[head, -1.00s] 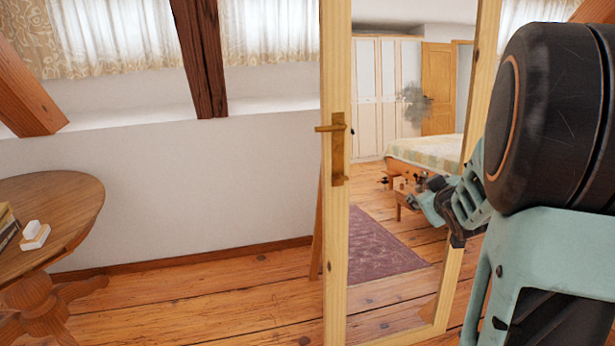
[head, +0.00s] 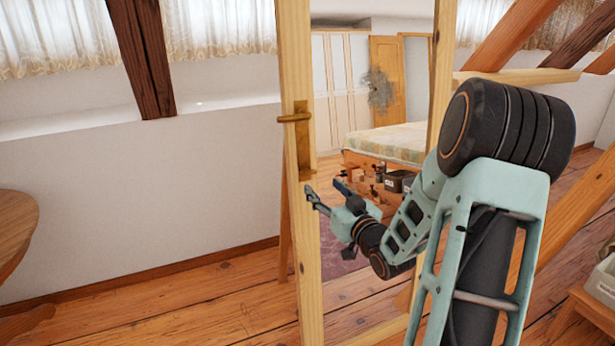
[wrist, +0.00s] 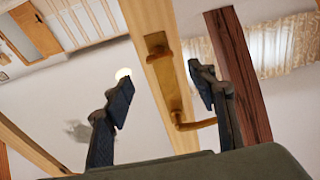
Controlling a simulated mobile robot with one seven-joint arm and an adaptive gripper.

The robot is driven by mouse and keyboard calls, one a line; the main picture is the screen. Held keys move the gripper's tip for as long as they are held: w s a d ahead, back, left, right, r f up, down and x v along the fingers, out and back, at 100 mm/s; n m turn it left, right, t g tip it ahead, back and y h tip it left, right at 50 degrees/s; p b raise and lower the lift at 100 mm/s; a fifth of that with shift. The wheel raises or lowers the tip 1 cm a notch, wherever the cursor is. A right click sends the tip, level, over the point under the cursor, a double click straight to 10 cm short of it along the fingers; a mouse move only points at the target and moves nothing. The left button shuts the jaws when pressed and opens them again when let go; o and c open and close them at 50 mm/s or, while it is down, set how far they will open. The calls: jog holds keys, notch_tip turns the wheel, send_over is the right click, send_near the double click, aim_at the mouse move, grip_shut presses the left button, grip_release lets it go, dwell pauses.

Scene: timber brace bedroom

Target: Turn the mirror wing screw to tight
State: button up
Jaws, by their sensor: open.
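The mirror (head: 372,95) stands in a pale wooden frame. On its left post is a brass fitting, a lever-like wing screw (head: 295,117) above a long plate (head: 304,155). The lever points left, roughly horizontal. In the wrist view the lever (wrist: 194,124) lies at the foot of its shank, beside the right finger. My gripper (head: 328,193) is open and empty, in front of the mirror and lower than the lever. In the wrist view its fingers (wrist: 163,88) spread either side of the post and plate, with no contact visible.
A round wooden table (head: 18,225) stands at the left edge. A crate (head: 603,285) on a low wooden stand is at the lower right. A slanted timber brace (head: 580,205) is on the right. Plank floor (head: 170,305) between table and mirror is clear.

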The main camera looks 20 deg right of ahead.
aim_at(310, 174)
jog(key=w, duration=0.9)
jog(key=shift+a+b, duration=0.15)
jog(key=shift+b, duration=0.2)
jog(key=shift+c, duration=0.3)
jog(key=c, duration=1.1)
